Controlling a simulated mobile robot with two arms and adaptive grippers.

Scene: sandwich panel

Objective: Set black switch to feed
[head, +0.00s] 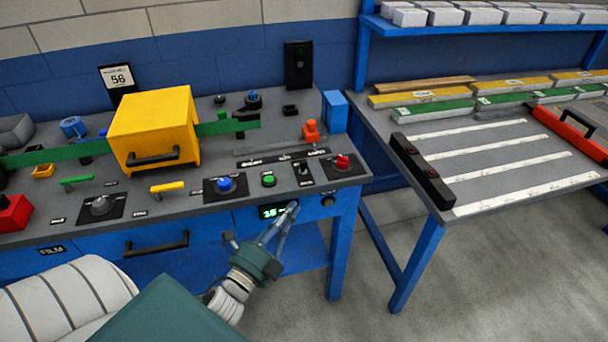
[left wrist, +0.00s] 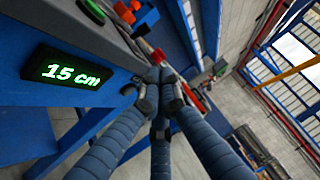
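The black switch (head: 303,168) is a small toggle on a black plate, on the sloped top of the blue-and-grey console, between a green button (head: 268,180) and a red button (head: 342,161). Its label is too small to read. My left gripper (head: 291,208) is in front of the console's front face, below the switch and apart from it, by the green digital display (head: 272,211). In the left wrist view its fingers (left wrist: 160,82) converge at the tips with nothing between them. The display there reads 15 cm (left wrist: 70,71). My right gripper is out of view.
A blue knob (head: 225,185) sits left of the green button, and a black knob (head: 327,200) is on the front face. A yellow box (head: 152,127) stands on the console. A table (head: 465,190) with white strips is to the right, with floor between.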

